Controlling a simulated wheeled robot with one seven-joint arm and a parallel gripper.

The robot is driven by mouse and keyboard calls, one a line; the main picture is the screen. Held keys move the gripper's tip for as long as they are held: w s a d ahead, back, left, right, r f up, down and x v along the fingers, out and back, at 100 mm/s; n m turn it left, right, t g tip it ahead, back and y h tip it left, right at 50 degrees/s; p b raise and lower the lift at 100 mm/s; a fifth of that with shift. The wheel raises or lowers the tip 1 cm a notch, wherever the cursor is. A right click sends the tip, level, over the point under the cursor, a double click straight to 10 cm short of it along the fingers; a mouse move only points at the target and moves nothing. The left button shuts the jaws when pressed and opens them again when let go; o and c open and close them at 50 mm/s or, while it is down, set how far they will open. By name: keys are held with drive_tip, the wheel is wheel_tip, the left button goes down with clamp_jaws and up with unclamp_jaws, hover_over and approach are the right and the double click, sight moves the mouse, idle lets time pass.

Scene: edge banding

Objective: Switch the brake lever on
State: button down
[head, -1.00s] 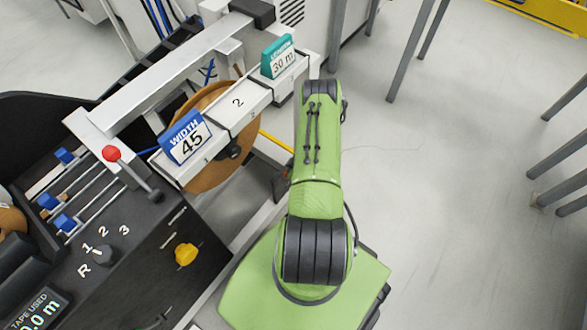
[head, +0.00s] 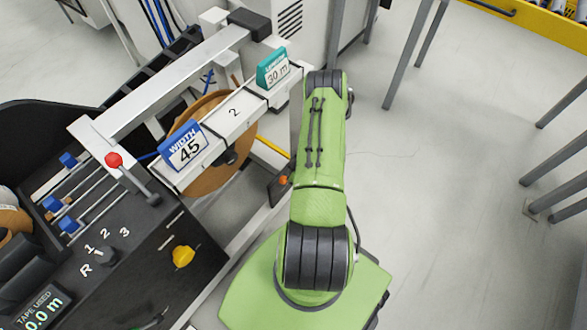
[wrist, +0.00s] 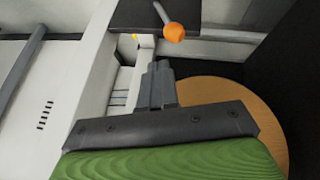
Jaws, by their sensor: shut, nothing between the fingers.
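A short lever with an orange ball knob (wrist: 174,32) stands on a dark plate (wrist: 140,15) in the wrist view. The same orange knob (head: 284,180) shows small in the head view, just left of my green arm. My gripper (wrist: 158,68) is shut and empty, its tips a little below the knob in the wrist view and apart from it in the picture. My arm hides the gripper in the head view. No label shows which is the brake lever.
A brown tape roll (head: 205,185) hangs under the white rail with the blue width sign (head: 184,147) and teal length sign (head: 273,68). The roll also shows beside my gripper in the wrist view (wrist: 235,95). Open floor (head: 430,220) lies to the right, with grey table legs beyond.

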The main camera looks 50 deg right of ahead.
drive_tip(key=v, duration=0.3)
drive_tip(key=shift+s+a+p, duration=0.3)
drive_tip(key=shift+a+p, duration=0.05)
